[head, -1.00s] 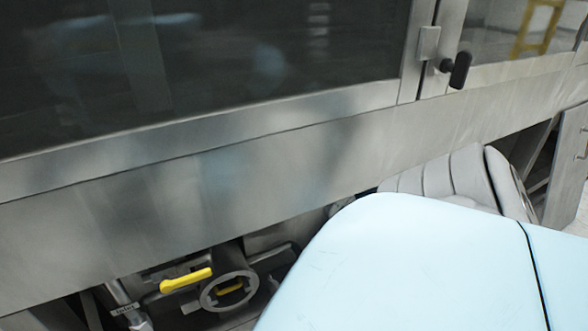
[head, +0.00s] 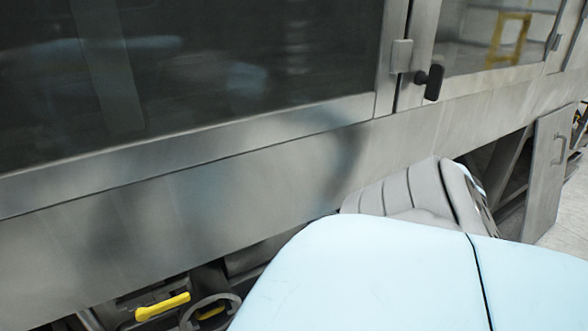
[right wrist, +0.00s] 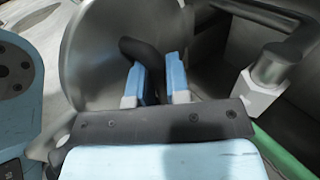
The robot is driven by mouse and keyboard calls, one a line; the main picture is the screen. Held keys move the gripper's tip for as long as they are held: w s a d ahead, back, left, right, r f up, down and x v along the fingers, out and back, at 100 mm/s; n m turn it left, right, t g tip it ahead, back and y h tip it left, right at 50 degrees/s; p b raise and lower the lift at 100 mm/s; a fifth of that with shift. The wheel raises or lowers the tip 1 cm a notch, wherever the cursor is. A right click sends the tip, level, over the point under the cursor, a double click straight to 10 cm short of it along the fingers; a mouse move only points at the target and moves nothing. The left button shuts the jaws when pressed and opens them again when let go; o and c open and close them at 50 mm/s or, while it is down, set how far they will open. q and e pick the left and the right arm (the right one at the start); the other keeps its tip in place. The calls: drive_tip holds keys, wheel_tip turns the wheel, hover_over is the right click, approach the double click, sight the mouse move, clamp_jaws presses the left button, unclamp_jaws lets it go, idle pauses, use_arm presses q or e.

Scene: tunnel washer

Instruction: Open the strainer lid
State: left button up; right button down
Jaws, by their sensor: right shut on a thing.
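In the right wrist view a round, dull metal lid (right wrist: 92,55) fills the upper left and stands tilted, facing the camera. A dark curved handle (right wrist: 140,50) sits on its face. My right gripper (right wrist: 160,78) has its two blue-tipped fingers around the handle and is shut on it. The fingers hide part of the handle. In the head view my pale blue right arm covers the lower middle and hides the right gripper and lid. My left gripper is in neither view.
In the head view a yellow lever (head: 162,306) and a grey ring fitting (head: 210,312) sit under the steel machine front. A glazed door has a black latch (head: 430,82). A grey panel (head: 545,170) stands at right. A metal pipe fitting (right wrist: 268,75) is close right of my gripper.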

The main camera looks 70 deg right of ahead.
drive_tip(key=shift+w+r, duration=0.25)
drive_tip(key=shift+r, duration=0.1)
drive_tip(key=c, duration=1.2)
unclamp_jaws()
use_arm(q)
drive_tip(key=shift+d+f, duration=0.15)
use_arm(e)
drive_tip(key=shift+o, duration=0.4)
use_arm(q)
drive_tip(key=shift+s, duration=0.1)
use_arm(e)
drive_tip(key=shift+a, duration=0.1)
drive_tip(key=shift+s, duration=0.15)
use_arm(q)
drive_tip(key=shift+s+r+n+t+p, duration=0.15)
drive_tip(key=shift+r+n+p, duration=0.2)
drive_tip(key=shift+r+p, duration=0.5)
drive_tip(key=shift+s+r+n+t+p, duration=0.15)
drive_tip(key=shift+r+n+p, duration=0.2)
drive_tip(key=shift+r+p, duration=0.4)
use_arm(e)
drive_tip(key=v, duration=1.3)
drive_tip(key=shift+s+d+f, duration=0.2)
drive_tip(key=shift+s, duration=0.15)
drive_tip(key=shift+r, duration=0.1)
